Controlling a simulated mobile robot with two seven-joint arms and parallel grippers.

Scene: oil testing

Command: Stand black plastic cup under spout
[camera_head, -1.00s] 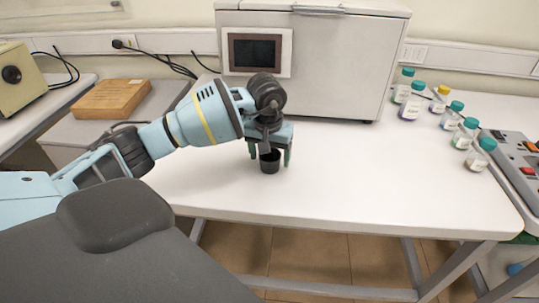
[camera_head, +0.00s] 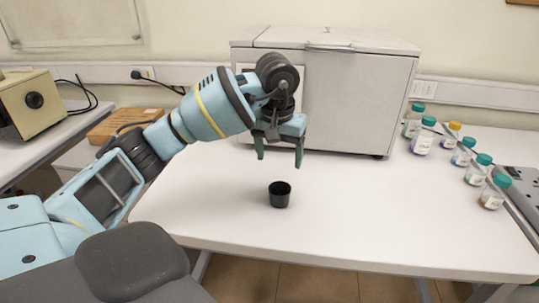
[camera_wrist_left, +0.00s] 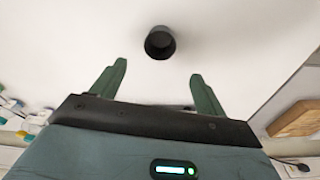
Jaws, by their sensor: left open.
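The black plastic cup (camera_head: 279,195) stands upright on the white table, towards its front edge. My left gripper (camera_head: 279,160) is open and empty, above and behind the cup, with clear space between them. In the left wrist view the cup (camera_wrist_left: 160,43) lies beyond the two green fingertips (camera_wrist_left: 158,70), about midway between them. It does not touch either finger. No spout can be made out in these frames. My right gripper is not in view.
A large grey-white machine (camera_head: 350,95) stands at the back of the table, behind my left gripper. Several capped bottles (camera_head: 463,152) and a grey device (camera_head: 520,185) are at the right. A wooden block (camera_head: 125,122) is at the left. The table (camera_head: 370,205) is clear right of the cup.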

